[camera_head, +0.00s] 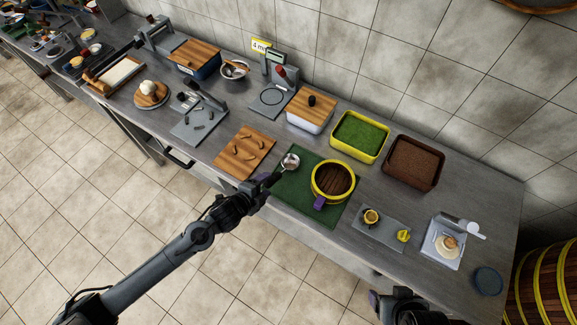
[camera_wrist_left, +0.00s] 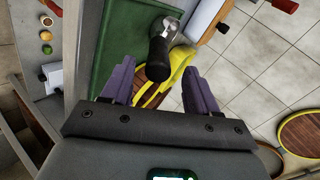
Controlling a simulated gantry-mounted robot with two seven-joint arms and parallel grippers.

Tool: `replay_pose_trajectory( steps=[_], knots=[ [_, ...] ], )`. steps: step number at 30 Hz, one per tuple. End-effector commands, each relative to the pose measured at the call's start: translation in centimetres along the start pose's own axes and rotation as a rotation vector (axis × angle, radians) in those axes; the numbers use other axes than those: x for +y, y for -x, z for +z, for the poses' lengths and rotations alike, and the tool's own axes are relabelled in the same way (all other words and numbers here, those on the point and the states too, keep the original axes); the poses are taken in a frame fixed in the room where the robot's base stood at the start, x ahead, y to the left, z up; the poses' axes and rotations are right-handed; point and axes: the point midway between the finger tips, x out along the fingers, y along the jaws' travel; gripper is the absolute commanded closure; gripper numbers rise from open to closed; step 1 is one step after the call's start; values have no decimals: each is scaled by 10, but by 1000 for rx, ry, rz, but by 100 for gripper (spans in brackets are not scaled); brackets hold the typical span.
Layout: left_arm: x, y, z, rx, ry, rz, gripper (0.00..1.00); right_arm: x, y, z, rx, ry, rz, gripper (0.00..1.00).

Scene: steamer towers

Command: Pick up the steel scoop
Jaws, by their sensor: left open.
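The steel scoop (camera_head: 290,161) has a round metal bowl over the left part of the green mat (camera_head: 285,190). Its dark handle points toward my left gripper (camera_head: 264,184). In the left wrist view the scoop's thick black handle (camera_wrist_left: 158,62) points toward the camera, just beyond the open purple fingers of my left gripper (camera_wrist_left: 160,92). The handle is between the fingers in the picture; I cannot tell if they touch it. My right gripper (camera_head: 385,300) is at the bottom edge, partly cut off, and its jaw state is unclear.
A yellow-rimmed round steamer (camera_head: 333,180) stands on the mat, close right of the scoop. A wooden board (camera_head: 244,152) lies to the left. Green-filled (camera_head: 360,135) and brown-filled (camera_head: 414,162) trays stand behind. A small grey tray (camera_head: 375,235) lies right.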

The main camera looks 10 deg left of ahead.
Motion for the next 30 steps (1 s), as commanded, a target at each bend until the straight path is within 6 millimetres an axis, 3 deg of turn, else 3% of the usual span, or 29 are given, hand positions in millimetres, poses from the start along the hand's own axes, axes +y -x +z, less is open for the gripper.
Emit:
replay_pose_trajectory(
  steps=[15, 24, 25, 30],
  knots=[
    [2, -49, 0, 0, 1, 1, 41, -2, 3, -1, -1, -6, -6, 26],
    [2, -53, 0, 0, 0, 1, 41, -3, 2, -1, -1, -8, -8, 26],
    [2, -52, 0, 0, 0, 1, 42, -3, 2, -1, -1, -8, -8, 26],
    [2, -52, 0, 0, 0, 1, 68, -3, 2, -1, -1, -8, -8, 26]
  ],
)
